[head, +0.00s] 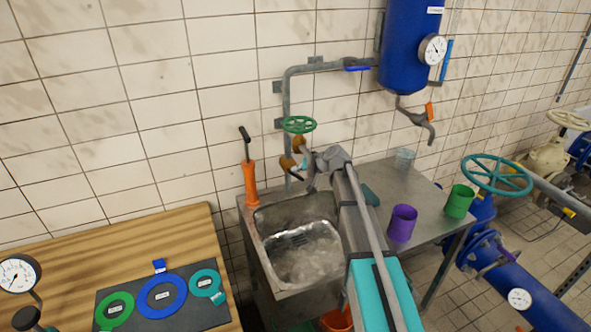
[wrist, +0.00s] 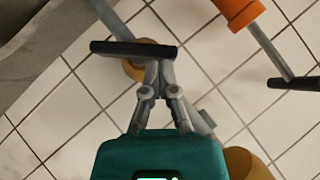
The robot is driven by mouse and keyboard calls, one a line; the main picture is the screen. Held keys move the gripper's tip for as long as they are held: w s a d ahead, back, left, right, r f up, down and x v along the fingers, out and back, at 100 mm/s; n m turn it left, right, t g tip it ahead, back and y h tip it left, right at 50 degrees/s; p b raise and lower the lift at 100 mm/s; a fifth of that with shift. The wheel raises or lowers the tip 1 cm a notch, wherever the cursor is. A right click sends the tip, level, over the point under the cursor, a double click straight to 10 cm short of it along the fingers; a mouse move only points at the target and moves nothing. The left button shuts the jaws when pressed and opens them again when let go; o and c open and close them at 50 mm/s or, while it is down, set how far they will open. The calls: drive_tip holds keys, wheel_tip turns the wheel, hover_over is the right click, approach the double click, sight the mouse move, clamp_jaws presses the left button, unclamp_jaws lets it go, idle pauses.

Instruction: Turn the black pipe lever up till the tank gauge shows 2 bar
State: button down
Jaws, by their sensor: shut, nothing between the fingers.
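The black pipe lever (wrist: 115,48) is a dark bar lying across the wrist view, with a brass fitting (wrist: 134,70) close below it. My gripper (wrist: 158,66) is shut with nothing held. Its fingertips meet the lever's edge toward one end; whether they touch it, I cannot tell. In the head view my gripper (head: 307,172) is at the wall pipe above the sink, and my arm partly hides this spot. The tank gauge (head: 432,48) is a round white dial on the blue tank (head: 402,50); its needle is too small to read.
A green handwheel (head: 299,124) sits on the pipe just above my gripper. An orange hand pump (head: 250,185) stands left of it by the sink (head: 262,240). Purple (head: 402,224) and green (head: 459,201) cups stand on the steel counter at the right.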

drive_tip(key=shift+a, duration=0.25)
idle(0.7)
